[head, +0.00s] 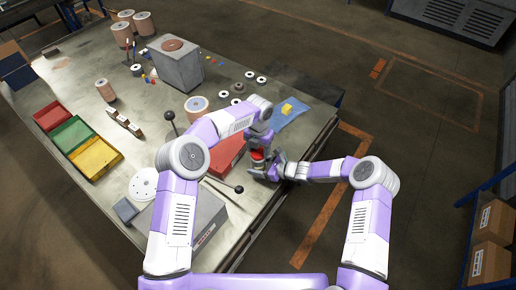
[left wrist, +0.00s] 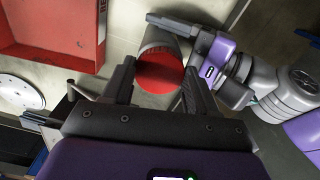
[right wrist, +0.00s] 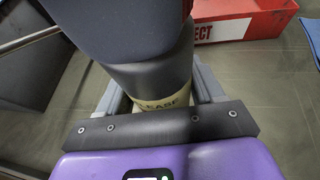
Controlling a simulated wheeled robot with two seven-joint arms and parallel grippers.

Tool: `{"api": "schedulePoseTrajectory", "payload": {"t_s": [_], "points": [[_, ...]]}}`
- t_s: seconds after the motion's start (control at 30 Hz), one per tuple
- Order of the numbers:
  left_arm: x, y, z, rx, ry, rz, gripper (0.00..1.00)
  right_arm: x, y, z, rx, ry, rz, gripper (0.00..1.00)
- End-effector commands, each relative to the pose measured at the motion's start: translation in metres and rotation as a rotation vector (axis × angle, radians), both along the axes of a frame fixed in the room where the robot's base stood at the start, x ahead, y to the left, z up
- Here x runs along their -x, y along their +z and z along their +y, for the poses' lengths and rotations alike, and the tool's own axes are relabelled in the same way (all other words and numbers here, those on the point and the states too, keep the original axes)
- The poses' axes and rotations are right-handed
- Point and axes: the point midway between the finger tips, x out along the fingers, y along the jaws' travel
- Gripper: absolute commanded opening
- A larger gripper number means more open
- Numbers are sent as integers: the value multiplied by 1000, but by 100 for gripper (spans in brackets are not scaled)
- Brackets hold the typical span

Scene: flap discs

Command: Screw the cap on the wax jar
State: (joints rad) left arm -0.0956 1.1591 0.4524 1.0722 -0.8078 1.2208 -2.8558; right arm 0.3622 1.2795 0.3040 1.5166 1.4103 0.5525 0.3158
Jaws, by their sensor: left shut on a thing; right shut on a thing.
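The red cap (head: 257,154) sits between the fingers of my left gripper (head: 261,147), which is shut on it from above. In the left wrist view the cap (left wrist: 160,73) shows as a red disc between the left fingertips (left wrist: 158,82), at the end of a grey cylinder. My right gripper (head: 273,169) is shut on the jar from the side, low over the bench. In the right wrist view the jar's pale band (right wrist: 163,103), with letters "EASE" visible, lies between the right fingers (right wrist: 160,92). My left gripper hides the jar's top there, so how the cap meets the jar cannot be seen.
A red bin (head: 226,152) with "ECT" visible on its label (right wrist: 222,32) stands close behind the grippers. A blue cloth (head: 290,112) with a yellow block lies near the bench's right edge. Red, green and yellow trays (head: 95,158) stand at left.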

Motion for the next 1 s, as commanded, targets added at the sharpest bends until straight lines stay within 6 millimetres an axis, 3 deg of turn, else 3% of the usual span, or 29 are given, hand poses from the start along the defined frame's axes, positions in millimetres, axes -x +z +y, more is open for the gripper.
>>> {"api": "schedulePoseTrajectory", "payload": {"t_s": [0.2,0.53,0.57,0.7,1.0], "points": [[1,-1,-1,4,-197,4,30,-1,0,0,1,-2,1,0],[1,0,-1,3,-212,2,30,-1,0,-1,1,-2,1,0],[1,0,-1,3,-211,2,62,-1,0,-1,1,-2,1,0],[1,0,-1,2,-210,1,83,-1,0,0,1,-2,1,0],[1,5,-2,5,-211,1,83,-1,0,0,1,-2,0,0]]}}
